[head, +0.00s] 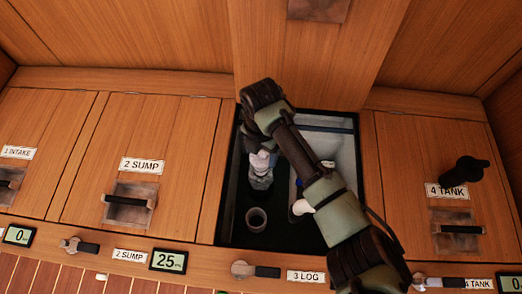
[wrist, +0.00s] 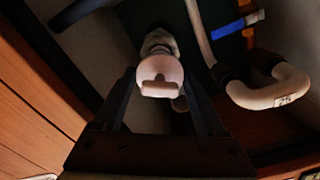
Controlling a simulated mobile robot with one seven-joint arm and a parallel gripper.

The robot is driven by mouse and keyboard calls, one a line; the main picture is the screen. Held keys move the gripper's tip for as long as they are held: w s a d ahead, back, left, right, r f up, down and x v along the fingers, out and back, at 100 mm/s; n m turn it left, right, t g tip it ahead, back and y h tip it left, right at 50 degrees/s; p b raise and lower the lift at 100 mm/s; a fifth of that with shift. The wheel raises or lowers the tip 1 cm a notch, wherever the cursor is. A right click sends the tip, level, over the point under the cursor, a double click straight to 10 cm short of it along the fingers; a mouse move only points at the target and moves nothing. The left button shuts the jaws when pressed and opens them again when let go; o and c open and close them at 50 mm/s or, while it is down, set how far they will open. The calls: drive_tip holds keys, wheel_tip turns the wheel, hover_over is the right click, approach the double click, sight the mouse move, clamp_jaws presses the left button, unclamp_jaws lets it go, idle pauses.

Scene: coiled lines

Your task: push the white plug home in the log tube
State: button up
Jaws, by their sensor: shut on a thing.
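My gripper (head: 263,158) reaches down into the open hatch labelled 3 LOG. In the wrist view its two dark fingers stand either side of the white plug (wrist: 159,70), and it is shut on the plug. The plug shows a round pale face with a raised bar across it. A grey body (wrist: 157,40) shows just beyond the plug; I cannot tell whether it is part of the plug or a separate fitting. In the head view a dark round tube with an open top (head: 256,220) stands nearer the front, apart from the pale body under my gripper. The plug's lower end is hidden.
A white hose (wrist: 270,95) with a dark clamp bends at the right of the hatch, near my gripper; a blue-handled part (wrist: 231,27) lies beyond it. The hatch walls are close around. Closed lids 2 SUMP (head: 140,150) and 4 TANK (head: 425,150) flank the opening.

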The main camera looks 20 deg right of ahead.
drive_tip(key=shift+f+b, duration=2.3)
drive_tip(key=shift+f, duration=1.95)
drive_tip(key=shift+r+p, duration=0.45)
drive_tip(key=shift+p, duration=0.2)
drive_tip(key=shift+p, duration=0.6)
drive_tip(key=shift+f, duration=0.45)
idle(0.5)
drive_tip(key=shift+r+p, duration=0.45)
drive_tip(key=shift+p, duration=0.2)
idle(0.9)
